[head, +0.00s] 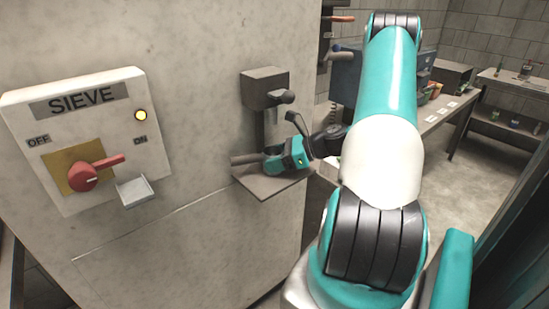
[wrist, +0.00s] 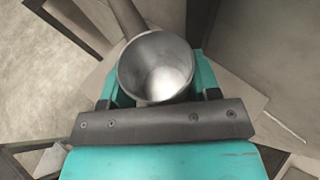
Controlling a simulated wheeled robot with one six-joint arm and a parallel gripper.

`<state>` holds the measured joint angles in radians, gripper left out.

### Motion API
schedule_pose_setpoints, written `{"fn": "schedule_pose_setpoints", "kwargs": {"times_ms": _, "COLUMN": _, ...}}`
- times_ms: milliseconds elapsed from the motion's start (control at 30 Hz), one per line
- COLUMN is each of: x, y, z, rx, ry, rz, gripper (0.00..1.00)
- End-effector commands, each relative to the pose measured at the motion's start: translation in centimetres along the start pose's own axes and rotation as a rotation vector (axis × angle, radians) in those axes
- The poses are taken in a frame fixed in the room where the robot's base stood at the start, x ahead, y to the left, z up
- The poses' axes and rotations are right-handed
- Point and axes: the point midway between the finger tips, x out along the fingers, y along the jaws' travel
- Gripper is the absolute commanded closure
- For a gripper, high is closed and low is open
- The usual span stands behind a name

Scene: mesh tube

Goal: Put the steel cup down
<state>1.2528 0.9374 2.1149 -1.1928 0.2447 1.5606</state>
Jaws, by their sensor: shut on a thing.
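The steel cup (wrist: 157,68) shows in the wrist view as a round, open-topped grey metal vessel. Its mouth faces my wrist camera and its inside looks empty. The teal fingers of my gripper (wrist: 155,92) are shut on it, one on each side. In the head view my gripper (head: 276,160) is at the small grey shelf (head: 262,186) on the machine's side, below a dark spout. My gripper largely hides the cup there. I cannot tell whether the cup touches the shelf.
The dark spout housing (head: 265,88) overhangs the shelf. A long table (head: 437,118) with several items stands behind my arm. Open floor lies at right.

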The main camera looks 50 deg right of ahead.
Motion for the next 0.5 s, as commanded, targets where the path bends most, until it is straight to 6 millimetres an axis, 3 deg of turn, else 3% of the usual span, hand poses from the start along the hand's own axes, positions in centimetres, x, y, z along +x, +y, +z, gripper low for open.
{"fn": "schedule_pose_setpoints", "kwargs": {"times_ms": 300, "x": 0.10, "y": 0.01, "z": -0.28, "rx": 0.000, "ry": -0.001, "rz": 0.001, "gripper": 0.76}}
{"fn": "schedule_pose_setpoints", "kwargs": {"times_ms": 333, "x": 0.08, "y": 0.00, "z": -0.26, "rx": 0.000, "ry": 0.000, "rz": 0.001, "gripper": 0.37}}
{"fn": "schedule_pose_setpoints", "kwargs": {"times_ms": 400, "x": 0.07, "y": 0.00, "z": -0.24, "rx": 0.000, "ry": 0.000, "rz": 0.001, "gripper": 0.21}}
{"fn": "schedule_pose_setpoints", "kwargs": {"times_ms": 500, "x": 0.07, "y": 0.00, "z": -0.24, "rx": 0.000, "ry": 0.000, "rz": 0.001, "gripper": 0.18}}
